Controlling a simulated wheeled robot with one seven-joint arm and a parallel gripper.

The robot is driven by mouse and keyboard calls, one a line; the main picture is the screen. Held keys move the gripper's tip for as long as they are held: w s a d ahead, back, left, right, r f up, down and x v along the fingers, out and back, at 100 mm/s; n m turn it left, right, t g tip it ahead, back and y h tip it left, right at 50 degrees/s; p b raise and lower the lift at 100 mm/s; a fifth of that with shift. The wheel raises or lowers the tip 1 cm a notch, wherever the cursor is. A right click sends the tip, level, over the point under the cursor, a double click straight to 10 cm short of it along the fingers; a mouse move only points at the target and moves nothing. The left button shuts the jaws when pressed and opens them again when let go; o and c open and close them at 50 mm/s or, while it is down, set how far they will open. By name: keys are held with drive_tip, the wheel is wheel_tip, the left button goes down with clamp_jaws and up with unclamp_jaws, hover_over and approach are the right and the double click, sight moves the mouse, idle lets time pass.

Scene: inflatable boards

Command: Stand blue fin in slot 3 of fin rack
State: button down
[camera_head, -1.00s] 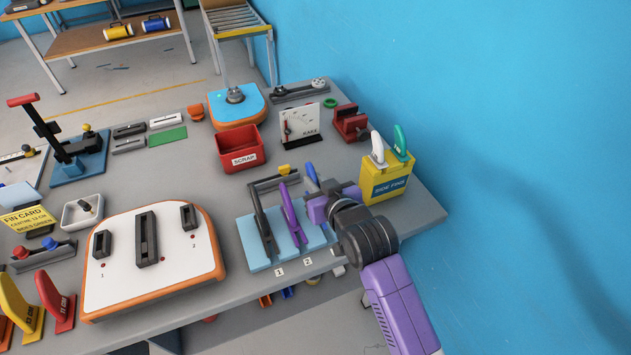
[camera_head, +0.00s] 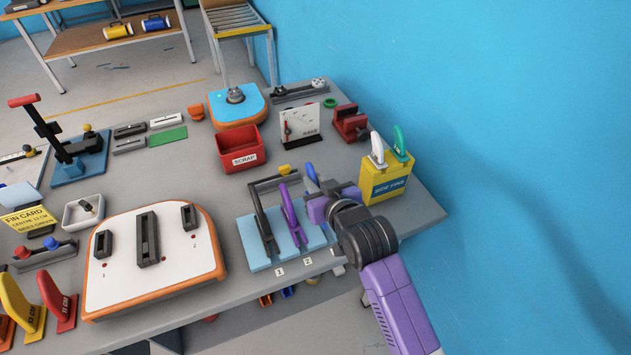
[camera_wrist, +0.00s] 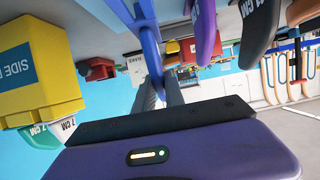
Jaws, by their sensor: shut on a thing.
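The fin rack (camera_head: 259,257) has a light blue base with labels 1 and 2 on its front edge. A dark grey fin (camera_head: 264,222) stands at slot 1 and a purple fin (camera_head: 291,212) at slot 2. The blue fin (camera_head: 312,173) is upright at the rack's right end, its tip above my gripper (camera_head: 317,192). In the wrist view, my two grey fingers (camera_wrist: 161,92) are shut on the blue fin (camera_wrist: 151,50). My gripper hides slot 3 and the fin's foot, so I cannot tell whether it is seated.
A yellow side fins box (camera_head: 386,186) with a white and a green fin stands close right of my gripper. A red scrap bin (camera_head: 240,152) and a white gauge board (camera_head: 301,124) stand behind the rack. A white board (camera_head: 115,262) lies left. The blue wall is right.

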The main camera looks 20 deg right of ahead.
drive_tip(key=shift+f+b, duration=1)
drive_tip(key=shift+f, duration=0.55)
drive_tip(key=c, duration=1.3)
unclamp_jaws()
drive_tip(key=shift+s, duration=0.1)
drive_tip(key=v, duration=0.7)
drive_tip(key=shift+s+r+b, duration=0.2)
drive_tip(key=shift+s+b, duration=0.1)
drive_tip(key=shift+r, duration=0.1)
